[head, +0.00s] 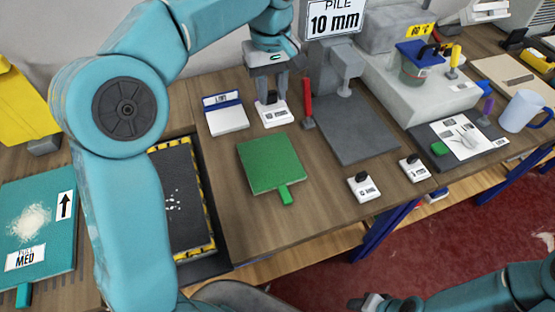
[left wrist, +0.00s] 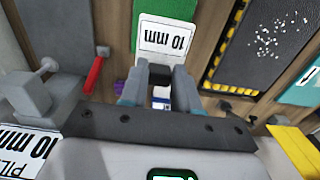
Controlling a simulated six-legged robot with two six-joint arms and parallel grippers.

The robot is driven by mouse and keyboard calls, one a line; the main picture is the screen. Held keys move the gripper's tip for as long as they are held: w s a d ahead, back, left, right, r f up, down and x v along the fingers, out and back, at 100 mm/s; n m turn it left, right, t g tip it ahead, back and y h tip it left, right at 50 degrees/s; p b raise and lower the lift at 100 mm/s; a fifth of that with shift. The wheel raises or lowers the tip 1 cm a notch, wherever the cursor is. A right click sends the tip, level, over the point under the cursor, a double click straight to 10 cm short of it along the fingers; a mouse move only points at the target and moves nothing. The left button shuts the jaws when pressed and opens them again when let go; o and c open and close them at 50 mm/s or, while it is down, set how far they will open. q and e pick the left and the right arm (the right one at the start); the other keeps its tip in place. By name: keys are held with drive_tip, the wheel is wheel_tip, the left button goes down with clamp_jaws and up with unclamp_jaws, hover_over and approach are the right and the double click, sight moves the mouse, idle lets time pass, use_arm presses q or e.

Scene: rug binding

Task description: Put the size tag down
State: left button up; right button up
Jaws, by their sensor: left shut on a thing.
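My left gripper (head: 272,95) points down at the back of the bench. It is shut on the size tag (head: 274,114), a white block marked 10 mm in the left wrist view (left wrist: 167,38). In that view my left gripper (left wrist: 160,75) has its fingers around a dark part at the tag's edge. The tag is at or just above the wood; I cannot tell whether it touches. Two more white tags with black knobs, a left one (head: 365,190) and a right one (head: 415,172), stand at the front right. My right gripper (head: 370,302) is at the bottom edge, its jaws unclear.
A green sample (head: 270,163) lies in front of the tag. A white-and-blue pad (head: 226,118) is to its left. A red-handled tool (head: 307,103) and a grey plate (head: 350,135) are to its right. A PILE 10 mm sign (head: 335,18) stands behind.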

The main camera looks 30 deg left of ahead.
use_arm(q)
drive_tip(key=shift+f, duration=0.4)
drive_tip(key=f, duration=1.9)
drive_tip(key=shift+s+a, duration=0.15)
drive_tip(key=shift+s, duration=0.05)
drive_tip(key=shift+b, duration=0.3)
drive_tip(key=shift+f, duration=0.2)
drive_tip(key=o, duration=1)
drive_tip(key=shift+o, duration=0.2)
drive_tip(key=shift+r, duration=0.2)
